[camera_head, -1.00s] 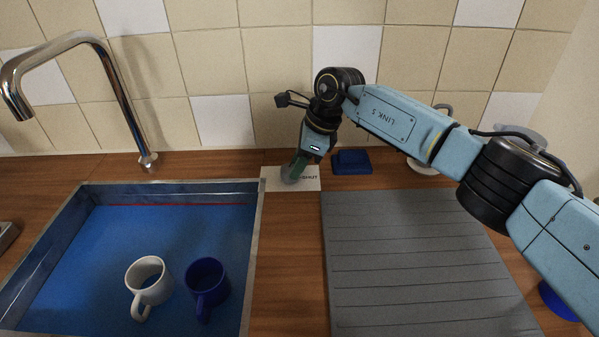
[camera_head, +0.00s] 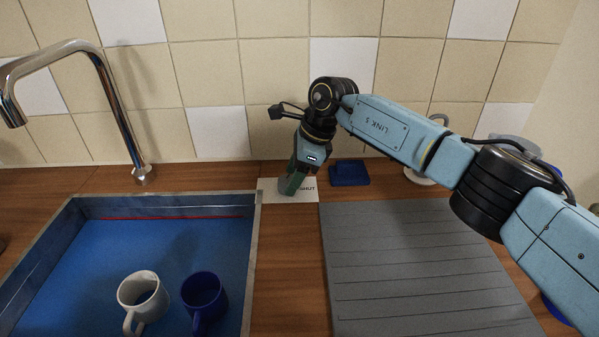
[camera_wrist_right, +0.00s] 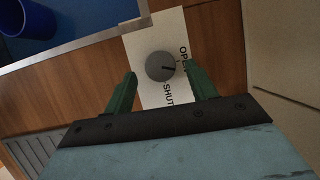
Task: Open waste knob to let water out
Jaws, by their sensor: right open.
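The grey round waste knob (camera_wrist_right: 160,66) sits on a white plate (camera_wrist_right: 144,28) lettered OPEN and SHUT. Its dark pointer mark faces right in the wrist view, toward the gap between the two words. My right gripper (camera_wrist_right: 160,70) is open, with one green finger on each side of the knob; I cannot tell whether they touch it. In the head view the right gripper (camera_head: 291,186) points down at the plate (camera_head: 308,197) and partly hides the knob (camera_head: 284,187). The blue sink (camera_head: 257,225) stands left of the plate. My left gripper is not in view.
A white mug (camera_head: 143,297) and a blue mug (camera_head: 204,296) are in the sink. A red line runs along its back wall. A chrome tap (camera_head: 122,115) stands behind it. A dark blue block (camera_head: 349,173) sits right of the plate, near the ribbed grey drainboard (camera_head: 420,265).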

